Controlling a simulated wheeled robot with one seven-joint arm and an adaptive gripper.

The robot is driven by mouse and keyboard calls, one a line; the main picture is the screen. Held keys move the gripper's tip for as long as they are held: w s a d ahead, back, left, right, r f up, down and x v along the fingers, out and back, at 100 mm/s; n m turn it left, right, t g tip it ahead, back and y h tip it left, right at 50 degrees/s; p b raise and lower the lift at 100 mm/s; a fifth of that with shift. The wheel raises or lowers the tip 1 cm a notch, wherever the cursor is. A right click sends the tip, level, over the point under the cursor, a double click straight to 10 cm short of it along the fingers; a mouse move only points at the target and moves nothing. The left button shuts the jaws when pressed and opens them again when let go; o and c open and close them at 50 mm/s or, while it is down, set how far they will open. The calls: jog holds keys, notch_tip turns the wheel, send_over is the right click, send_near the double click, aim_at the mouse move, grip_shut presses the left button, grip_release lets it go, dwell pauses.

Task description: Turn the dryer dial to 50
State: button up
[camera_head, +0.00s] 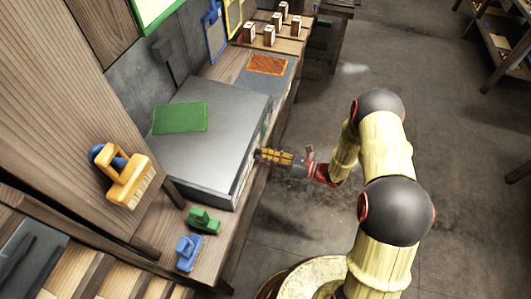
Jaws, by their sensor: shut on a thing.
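The dryer looks to be the large grey metal box (205,135) on the wooden bench. Its front faces right and shows only as a narrow, steeply angled strip. My gripper (259,154), with yellow-and-dark fingers, reaches in from the right and its tips are at this front face. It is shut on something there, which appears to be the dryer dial. The dial itself is hidden by the fingers and the angle, so its setting and scale cannot be read.
A green sheet (180,118) lies on the box. A green clamp-like object (204,220) and a blue one (188,252) sit on the bench nearby. A yellow brush (129,182) is at left. Several small wooden blocks (269,36) stand at the back. Floor (300,215) is open at right.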

jog(key=shift+m+p, duration=1.05)
jog(key=shift+m, duration=0.85)
jog(key=o, duration=1.2)
jog(key=shift+c, duration=0.2)
jog(key=shift+d, duration=0.1)
jog(key=v, duration=1.1)
jog(key=shift+d+r, duration=0.15)
jog(key=shift+d, duration=0.3)
